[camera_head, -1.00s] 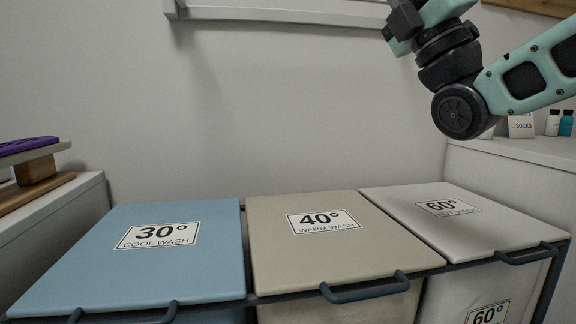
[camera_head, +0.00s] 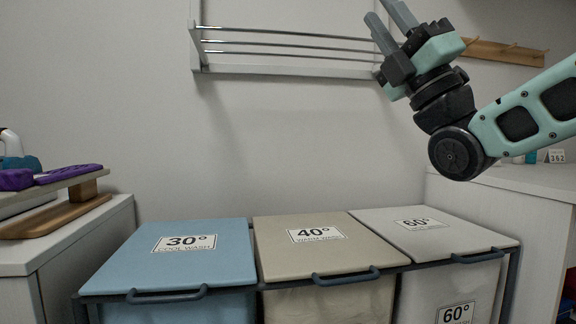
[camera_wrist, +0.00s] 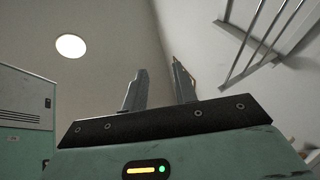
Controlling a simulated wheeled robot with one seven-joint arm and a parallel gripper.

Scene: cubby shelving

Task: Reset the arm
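My gripper (camera_head: 388,22) is raised at the upper right of the head view, in front of the wall and beside the metal rack. Its fingers point up and to the left. In the wrist view my gripper (camera_wrist: 160,88) shows two dark fingers standing apart with nothing between them. It is open and empty. The fingertips are close to the top edge of the head view.
Laundry bins with blue (camera_head: 175,262), beige (camera_head: 325,255) and white (camera_head: 430,236) closed lids stand below. A wall rack (camera_head: 290,70) is left of my gripper. Side counters (camera_head: 85,232) flank the bins. A peg rail (camera_head: 505,52) is at right.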

